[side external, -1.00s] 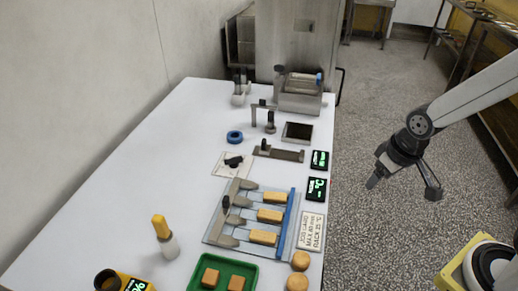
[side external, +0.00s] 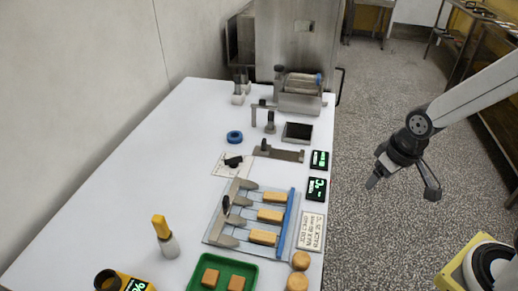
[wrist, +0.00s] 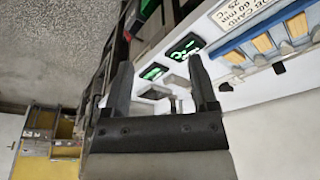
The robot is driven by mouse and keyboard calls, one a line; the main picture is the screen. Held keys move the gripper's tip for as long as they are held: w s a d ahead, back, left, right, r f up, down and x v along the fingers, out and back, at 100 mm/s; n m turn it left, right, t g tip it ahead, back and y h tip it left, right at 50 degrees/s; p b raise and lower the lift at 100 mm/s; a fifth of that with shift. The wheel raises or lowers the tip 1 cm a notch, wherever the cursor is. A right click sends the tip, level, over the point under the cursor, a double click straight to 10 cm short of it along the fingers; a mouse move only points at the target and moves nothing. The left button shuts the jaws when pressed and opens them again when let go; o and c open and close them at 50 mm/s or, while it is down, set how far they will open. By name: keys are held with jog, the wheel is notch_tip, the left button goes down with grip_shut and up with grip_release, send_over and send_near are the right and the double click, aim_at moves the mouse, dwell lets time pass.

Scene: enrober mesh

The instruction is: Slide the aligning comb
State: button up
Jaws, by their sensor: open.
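The aligning comb (side external: 227,214) is a grey piece with pointed teeth and a dark upright knob. It lies at the left side of a pale tray, its teeth pointing right between and beside the tan bars (side external: 271,215). A blue strip (side external: 285,224) runs along the right side of the tray. My gripper (side external: 401,188) is open and empty, out over the floor to the right of the table, well apart from the comb. In the wrist view my two fingers (wrist: 158,88) stand apart, with the tray's blue edge and bars at upper right.
A green tray (side external: 190,284) with tan blocks and a yellow-handled tool (side external: 165,236) stand at the front. Small displays (side external: 316,189) and a job card (side external: 311,232) line the right edge. A roller device (side external: 299,93) stands at the back. The table's left side is clear.

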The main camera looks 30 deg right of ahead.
jog(key=shift+c, duration=0.3)
jog(key=n+g, duration=0.3)
jog(key=n, duration=0.6)
send_over(226, 198)
notch_tip(226, 198, down, 3)
jog(key=shift+a+r, duration=0.1)
jog(key=shift+r, duration=0.1)
jog(key=shift+f, duration=3.9)
